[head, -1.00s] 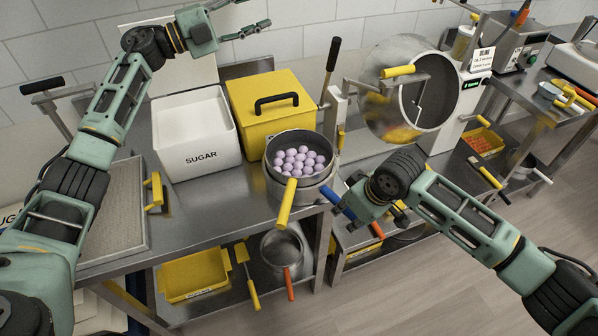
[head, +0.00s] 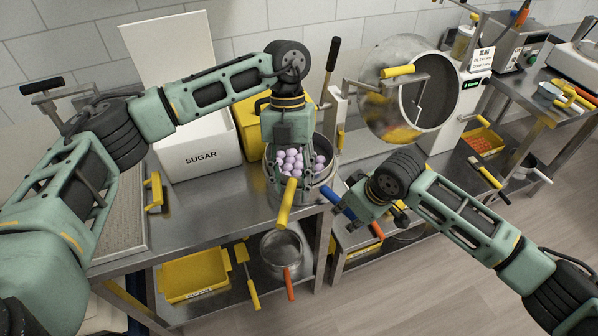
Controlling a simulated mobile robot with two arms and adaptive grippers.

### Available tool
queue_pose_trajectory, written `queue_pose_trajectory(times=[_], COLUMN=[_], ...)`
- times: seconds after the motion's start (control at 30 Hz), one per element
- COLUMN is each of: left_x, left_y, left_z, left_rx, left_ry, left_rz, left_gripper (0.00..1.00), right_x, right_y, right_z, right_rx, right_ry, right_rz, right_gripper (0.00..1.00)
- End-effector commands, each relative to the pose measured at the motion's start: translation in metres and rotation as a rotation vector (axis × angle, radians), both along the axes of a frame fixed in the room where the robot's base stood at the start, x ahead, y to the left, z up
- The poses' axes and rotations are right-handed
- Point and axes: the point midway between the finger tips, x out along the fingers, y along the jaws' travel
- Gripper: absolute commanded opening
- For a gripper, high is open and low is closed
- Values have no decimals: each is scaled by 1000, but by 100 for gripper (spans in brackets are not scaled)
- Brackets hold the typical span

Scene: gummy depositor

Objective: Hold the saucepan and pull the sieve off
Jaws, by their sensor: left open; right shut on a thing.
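The sieve full of lilac balls (head: 297,159) sits on the steel saucepan (head: 318,194) at the table's front edge. The sieve's yellow handle (head: 286,206) points toward me, and the saucepan's blue handle (head: 332,198) points to the lower right. My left gripper (head: 276,178) is open and points down over the left part of the sieve, near the root of the yellow handle. It hides part of the sieve's rim and balls, and I cannot tell whether it touches them. My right gripper (head: 346,208) is shut on the blue handle of the saucepan.
A white sugar bin (head: 200,155) and a yellow box (head: 247,125), partly hidden by my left arm, stand behind. A steel drum (head: 400,85) is at the right. The lower shelf holds a yellow tray (head: 195,275) and another pot (head: 282,247).

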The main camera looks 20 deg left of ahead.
Motion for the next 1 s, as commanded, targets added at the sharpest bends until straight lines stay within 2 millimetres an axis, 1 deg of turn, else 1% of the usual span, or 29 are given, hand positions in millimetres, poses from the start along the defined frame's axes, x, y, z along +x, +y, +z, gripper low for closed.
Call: queue_pose_trajectory(times=[0.1,0.2,0.37,0.7,0.83,1.0], left_x=[-6,-9,-15,-32,-35,-37], left_y=[9,12,11,9,9,9], left_z=[-4,-10,-27,-71,-82,-88], left_rx=[77,95,94,91,89,90], left_ry=[5,8,10,10,9,8], left_rz=[-19,-22,-22,-22,-21,-21], left_gripper=[41,41,41,41,41,41], right_x=[1,1,1,1,1,1], right_y=[0,0,0,0,0,0], right_z=[1,1,1,1,1,1], right_rx=[0,0,1,1,1,1], right_ry=[-2,-2,-2,-2,-2,-2], right_rz=[-2,-2,-1,0,0,0], right_gripper=[0,0,0,0,0,0])
